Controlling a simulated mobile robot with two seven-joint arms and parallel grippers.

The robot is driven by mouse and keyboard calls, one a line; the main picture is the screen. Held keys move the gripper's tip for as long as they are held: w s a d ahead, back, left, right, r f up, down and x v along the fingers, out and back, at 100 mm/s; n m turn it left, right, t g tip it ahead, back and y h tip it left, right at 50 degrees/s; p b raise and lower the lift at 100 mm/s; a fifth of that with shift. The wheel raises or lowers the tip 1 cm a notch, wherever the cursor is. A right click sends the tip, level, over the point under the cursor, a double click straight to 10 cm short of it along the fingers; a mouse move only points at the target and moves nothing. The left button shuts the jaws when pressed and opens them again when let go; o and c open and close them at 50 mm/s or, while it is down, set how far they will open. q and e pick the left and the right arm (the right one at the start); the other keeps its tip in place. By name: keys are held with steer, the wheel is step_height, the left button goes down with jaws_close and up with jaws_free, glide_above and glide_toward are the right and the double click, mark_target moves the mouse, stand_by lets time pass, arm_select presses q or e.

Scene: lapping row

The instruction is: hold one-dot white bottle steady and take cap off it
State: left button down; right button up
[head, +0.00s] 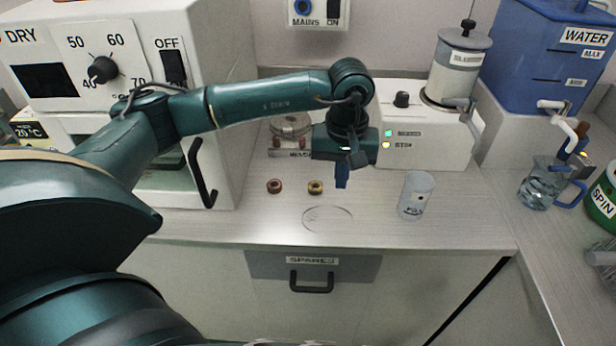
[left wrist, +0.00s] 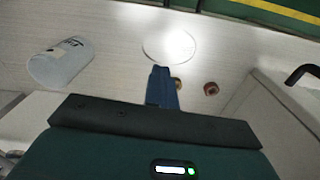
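No bottle with one dot and a cap can be made out in either view. My left gripper (head: 341,178) points down above the bench, left of a pale labelled cup. In the left wrist view its blue fingers (left wrist: 161,88) are together with nothing seen between them. My right gripper is in neither view.
The pale cup (head: 415,196) stands right of my gripper. A red ring (head: 274,186), a yellow ring (head: 315,187) and a clear round disc (head: 328,219) lie on the bench. A drying oven (head: 225,100) stands left, a blue water tank (head: 530,60) and jug (head: 538,190) right.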

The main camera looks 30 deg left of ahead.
arm_select(q)
steer(key=w+a+n, duration=0.1)
steer(key=w+n, duration=0.1)
steer(key=w+a+f+n, duration=0.1)
steer(key=a+n, duration=0.1)
steer(key=shift+w, duration=0.4)
